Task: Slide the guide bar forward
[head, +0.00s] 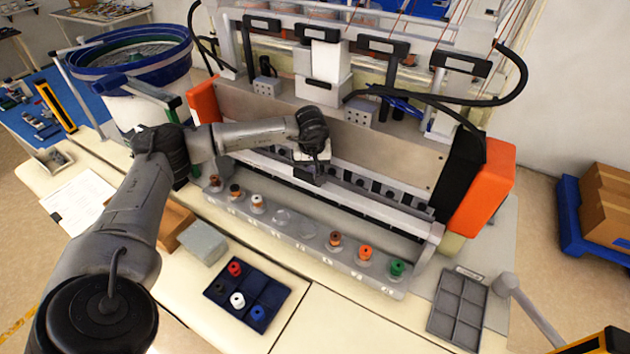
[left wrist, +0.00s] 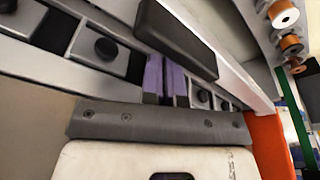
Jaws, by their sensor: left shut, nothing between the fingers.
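The guide bar (head: 390,212) is a long pale bar across the front of the machine, between two orange end blocks. It also shows in the left wrist view (left wrist: 235,72), running diagonally, with a dark grey block (left wrist: 177,36) along it. My left gripper (head: 316,178) is at the bar's left-middle part, reaching down from above. Its purple fingertips (left wrist: 166,80) are together and empty, close to the dark block and the row of black knobs. Whether they touch the bar cannot be told. My right gripper is not in view.
A pale rail (head: 309,237) with several coloured spools stands in front of the bar. A dark blue tray (head: 262,283) with spools and an empty grey tray (head: 461,308) lie on the table. A blue bowl feeder (head: 130,57) stands at the left.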

